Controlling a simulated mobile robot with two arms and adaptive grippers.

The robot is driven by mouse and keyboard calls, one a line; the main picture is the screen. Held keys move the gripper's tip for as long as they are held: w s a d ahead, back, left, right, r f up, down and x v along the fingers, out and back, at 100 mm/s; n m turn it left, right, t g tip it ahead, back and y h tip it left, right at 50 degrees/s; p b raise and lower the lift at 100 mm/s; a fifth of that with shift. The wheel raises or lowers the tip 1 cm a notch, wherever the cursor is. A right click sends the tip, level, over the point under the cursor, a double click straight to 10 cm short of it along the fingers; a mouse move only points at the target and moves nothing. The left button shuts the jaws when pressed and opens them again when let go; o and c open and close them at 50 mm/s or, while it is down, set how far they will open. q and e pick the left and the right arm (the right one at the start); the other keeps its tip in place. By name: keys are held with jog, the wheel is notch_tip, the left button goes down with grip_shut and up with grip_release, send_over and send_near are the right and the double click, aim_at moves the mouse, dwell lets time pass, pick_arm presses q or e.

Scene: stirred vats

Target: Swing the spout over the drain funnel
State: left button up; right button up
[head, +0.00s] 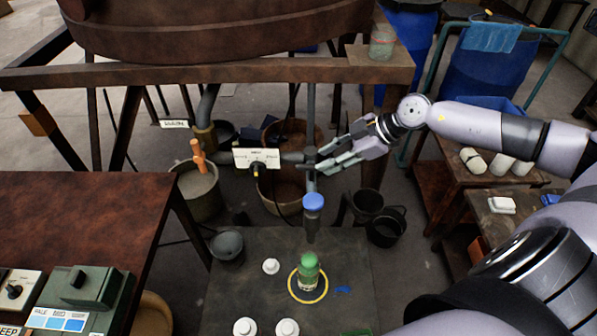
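The spout is a vertical grey pipe with a blue collar (313,203) and a dark nozzle (312,229) below it. The nozzle points down above a green-capped bottle (309,270) in a yellow ring. A dark grey funnel-shaped bowl (227,245), apparently the drain funnel, sits left of the nozzle beside the dark table. My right gripper (319,160) reaches in from the right at the pipe joint above the collar. Its two fingers are apart, with tips close to the pipe; contact cannot be told. My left gripper is out of view.
A panel with a knob (256,161) and an orange-handled valve (198,153) stand left of the spout. White caps (271,266) lie on the dark table (235,295). Black buckets (385,228) stand right. The vat's rusty beam (230,73) crosses above.

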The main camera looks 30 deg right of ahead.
aim_at(311, 190)
jog(key=p+x, duration=0.1)
jog(key=x, duration=0.9)
jog(key=shift+w, duration=0.2)
jog(key=shift+a+f, duration=0.1)
jog(key=shift+c, duration=0.3)
